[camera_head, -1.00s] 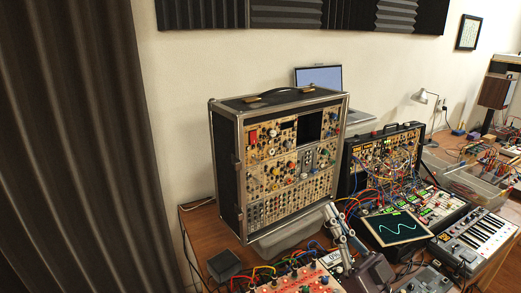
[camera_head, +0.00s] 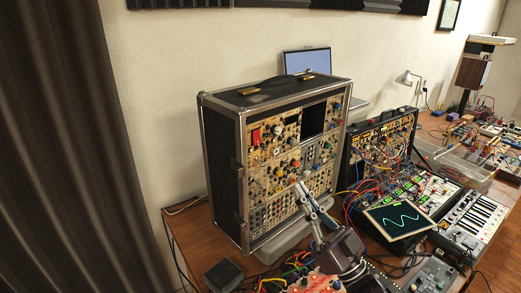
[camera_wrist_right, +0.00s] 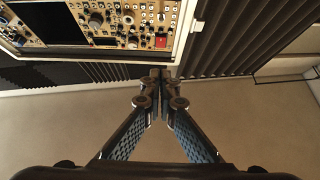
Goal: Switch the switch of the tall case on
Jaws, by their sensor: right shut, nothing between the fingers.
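The tall case (camera_head: 222,165) stands on the desk, black with metal edges and a tan panel full of knobs and jacks. Its red switch (camera_head: 256,136) is at the panel's upper left; whether it is on or off is too small to tell. In the right wrist view the case (camera_wrist_right: 187,28) appears upside down at the top, with the red switch (camera_wrist_right: 161,42) near its edge. My right gripper (camera_head: 299,187) is shut and empty, in front of the panel's lower part, below and right of the switch. Its closed fingertips also show in the wrist view (camera_wrist_right: 155,75). My left gripper is out of view.
A lower case with patch cables (camera_head: 378,145) stands close to the right. A scope screen (camera_head: 398,219) and a keyboard (camera_head: 470,225) lie in front of it. A small black box (camera_head: 223,276) sits at the front left. A laptop (camera_head: 307,62) is behind.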

